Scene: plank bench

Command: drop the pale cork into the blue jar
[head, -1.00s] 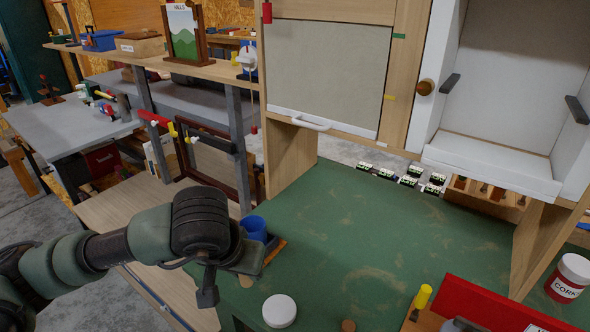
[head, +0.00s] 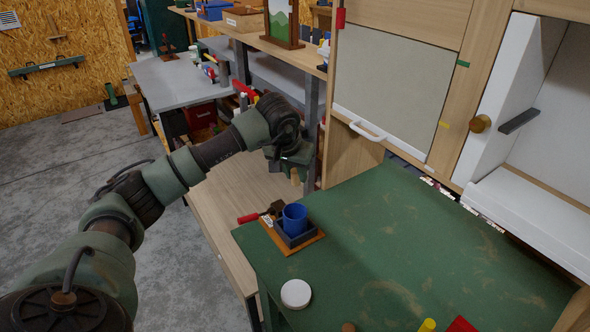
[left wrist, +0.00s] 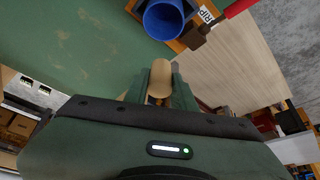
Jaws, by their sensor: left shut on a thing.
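My left gripper (head: 291,165) is shut on the pale cork (head: 295,178), a small tan cylinder that hangs below the fingers. The left wrist view also shows the cork (left wrist: 160,82) between the two fingers. The blue jar (head: 294,218) stands upright and open-topped in a dark square holder on an orange-brown board, at the left end of the green bench. In the head view the cork appears above the jar, on its far side, and apart from it. In the left wrist view the jar (left wrist: 165,20) lies just beyond the cork. My right gripper is not in view.
A red-handled tool (head: 258,215) lies beside the jar's board. A round white lid-like disc (head: 296,293) lies on the green bench top (head: 400,255) nearer to me. A wooden cabinet with a white handle (head: 368,131) stands behind. The bench's middle is mostly clear.

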